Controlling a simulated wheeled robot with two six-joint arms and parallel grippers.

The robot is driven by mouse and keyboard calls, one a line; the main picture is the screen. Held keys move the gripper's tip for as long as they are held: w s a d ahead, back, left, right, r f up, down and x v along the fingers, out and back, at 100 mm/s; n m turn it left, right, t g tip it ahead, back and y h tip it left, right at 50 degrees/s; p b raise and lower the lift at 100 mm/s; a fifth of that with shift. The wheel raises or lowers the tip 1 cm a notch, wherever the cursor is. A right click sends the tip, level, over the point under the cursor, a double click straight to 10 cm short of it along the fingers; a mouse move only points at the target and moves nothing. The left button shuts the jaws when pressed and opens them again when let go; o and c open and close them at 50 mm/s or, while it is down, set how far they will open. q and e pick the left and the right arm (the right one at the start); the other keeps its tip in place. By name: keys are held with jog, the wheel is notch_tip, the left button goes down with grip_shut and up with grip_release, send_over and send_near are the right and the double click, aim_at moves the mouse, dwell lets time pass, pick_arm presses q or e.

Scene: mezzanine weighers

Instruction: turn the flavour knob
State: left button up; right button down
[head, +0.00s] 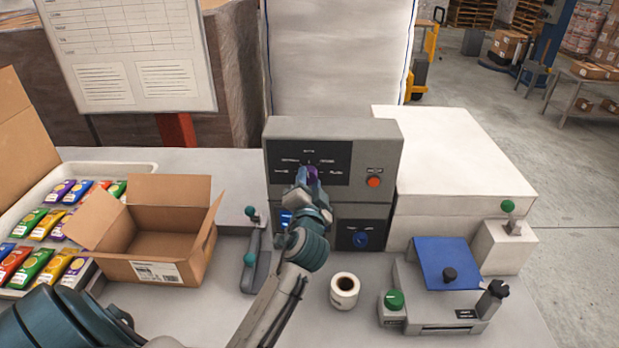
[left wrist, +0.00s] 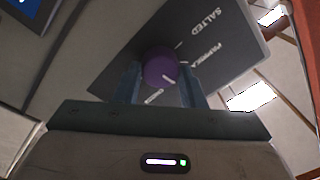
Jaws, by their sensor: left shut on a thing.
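The flavour knob is a round purple knob (left wrist: 160,67) with a pale pointer line, set in a dark label panel (left wrist: 215,40) with words such as "SALTED" around it. In the head view the panel (head: 285,150) is on the upper front of a grey machine (head: 386,128). My left gripper (head: 306,180) reaches up to the panel and hides most of the knob there. In the left wrist view its two fingers (left wrist: 160,88) stand on either side of the knob and are shut on it. My right gripper is in neither view.
An orange button (head: 375,182) is right of the panel, and a blue knob (head: 361,240) is below it. An open cardboard box (head: 160,270) and a tray of colourful packets stand left.

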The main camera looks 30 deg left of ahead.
pick_arm(q)
jog(key=shift+r+m, duration=0.2)
jog(key=shift+m, duration=0.4)
jog(key=shift+p, duration=0.3)
jog(key=o, duration=0.9)
jog(key=shift+a, duration=0.1)
jog(key=shift+o, duration=0.4)
jog(key=shift+w+a+f, duration=0.15)
jog(key=shift+w+f, duration=0.05)
jog(key=shift+f, duration=0.05)
jog(key=shift+s+d+f+b, duration=0.15)
jog(key=shift+s+d+b, duration=0.15)
jog(key=shift+s, duration=0.1)
jog(key=b+v, duration=0.3)
jog(key=v, duration=0.6)
jog(key=shift+s, duration=0.4)
jog(key=shift+d, duration=0.15)
